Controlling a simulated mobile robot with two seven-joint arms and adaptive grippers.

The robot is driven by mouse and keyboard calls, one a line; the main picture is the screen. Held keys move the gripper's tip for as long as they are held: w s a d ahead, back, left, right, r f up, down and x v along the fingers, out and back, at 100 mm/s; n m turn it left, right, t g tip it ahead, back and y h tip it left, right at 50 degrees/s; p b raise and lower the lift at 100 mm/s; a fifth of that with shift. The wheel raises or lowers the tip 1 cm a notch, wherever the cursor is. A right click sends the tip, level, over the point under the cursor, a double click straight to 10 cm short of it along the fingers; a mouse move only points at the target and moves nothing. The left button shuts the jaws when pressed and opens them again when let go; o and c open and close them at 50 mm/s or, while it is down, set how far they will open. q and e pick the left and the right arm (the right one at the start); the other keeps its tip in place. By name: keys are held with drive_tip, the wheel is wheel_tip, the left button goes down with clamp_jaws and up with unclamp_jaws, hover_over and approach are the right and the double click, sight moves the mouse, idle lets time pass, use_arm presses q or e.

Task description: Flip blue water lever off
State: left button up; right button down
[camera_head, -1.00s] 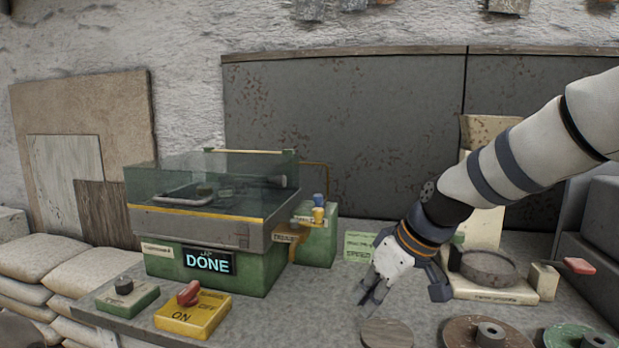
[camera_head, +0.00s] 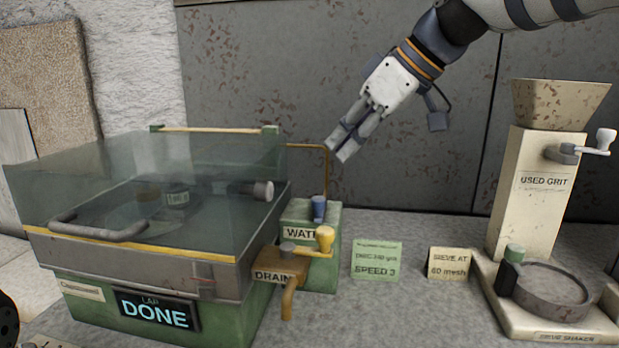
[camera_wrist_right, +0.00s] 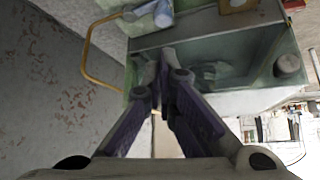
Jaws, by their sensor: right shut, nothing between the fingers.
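The blue water lever (camera_head: 318,208) stands upright on top of a green box (camera_head: 325,262) with a WATER label, right of the lapping machine. My right gripper (camera_head: 342,148) is above the lever and slightly to its right, apart from it, with its fingers pointing down and left. Its fingers are shut and empty. In the right wrist view the fingertips (camera_wrist_right: 166,58) are together, and the blue lever (camera_wrist_right: 162,14) shows beyond them near the top edge. My left gripper is not in view.
A yellow drain lever (camera_head: 324,238) sits just in front of the water box. Two note cards, a green one (camera_head: 376,261) and a cream one (camera_head: 450,262), and a used-grit hopper (camera_head: 530,185) stand to the right.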

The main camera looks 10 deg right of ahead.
sight(320, 204)
drive_tip(key=x, duration=1)
drive_tip(key=shift+w+f, duration=0.1)
drive_tip(key=shift+w, duration=0.05)
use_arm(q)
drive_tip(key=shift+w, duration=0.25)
